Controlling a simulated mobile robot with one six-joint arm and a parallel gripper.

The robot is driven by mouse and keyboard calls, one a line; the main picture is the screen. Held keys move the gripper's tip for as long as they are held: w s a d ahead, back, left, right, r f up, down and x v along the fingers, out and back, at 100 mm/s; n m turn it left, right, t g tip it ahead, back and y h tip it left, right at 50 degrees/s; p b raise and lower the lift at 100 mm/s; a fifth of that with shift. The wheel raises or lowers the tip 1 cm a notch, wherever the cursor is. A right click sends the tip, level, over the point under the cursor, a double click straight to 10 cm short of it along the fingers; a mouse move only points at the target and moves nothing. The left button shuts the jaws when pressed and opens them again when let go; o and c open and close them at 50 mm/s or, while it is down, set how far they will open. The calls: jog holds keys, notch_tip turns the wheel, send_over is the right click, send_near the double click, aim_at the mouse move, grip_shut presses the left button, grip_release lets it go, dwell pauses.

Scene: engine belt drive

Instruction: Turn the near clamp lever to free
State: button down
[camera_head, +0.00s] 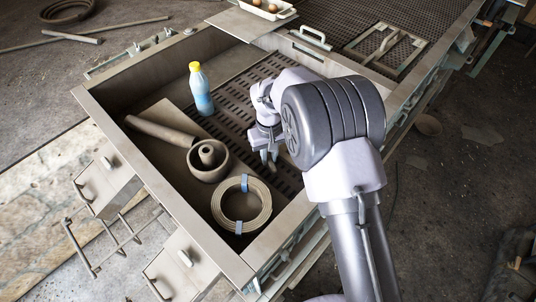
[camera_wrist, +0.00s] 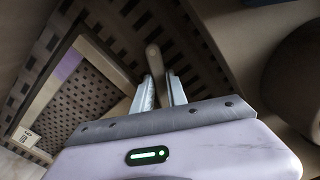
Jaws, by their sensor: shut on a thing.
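My gripper (camera_head: 268,158) points down into the big open metal tray (camera_head: 178,208), over its slotted floor near the right wall. In the wrist view the two fingers (camera_wrist: 161,85) are closed on a tan, round-ended lever (camera_wrist: 154,58). It stands out between the fingertips above a slotted plate, and I take it to be the near clamp lever. Its pivot and lower end are hidden, so I cannot tell its angle. In the head view my arm and the fingers hide the lever.
A coiled belt (camera_head: 241,220) with blue ties, a round cup-like part (camera_head: 208,160), a tube (camera_head: 160,130) and a blue bottle with a yellow cap (camera_head: 201,92) lie or stand left of my gripper. A white tray (camera_head: 268,10) with round brown items is at the back.

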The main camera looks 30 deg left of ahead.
aim_at(271, 158)
jog(key=n, duration=0.3)
jog(key=n+p, duration=0.1)
jog(key=shift+w+d+n, duration=0.15)
jog(key=shift+w+n, duration=0.1)
jog(key=shift+n, duration=0.45)
jog(key=c, duration=1.3)
grip_release()
notch_tip(271, 158, up, 18)
jog(key=shift+f+p, duration=0.25)
jog(key=shift+p, duration=0.95)
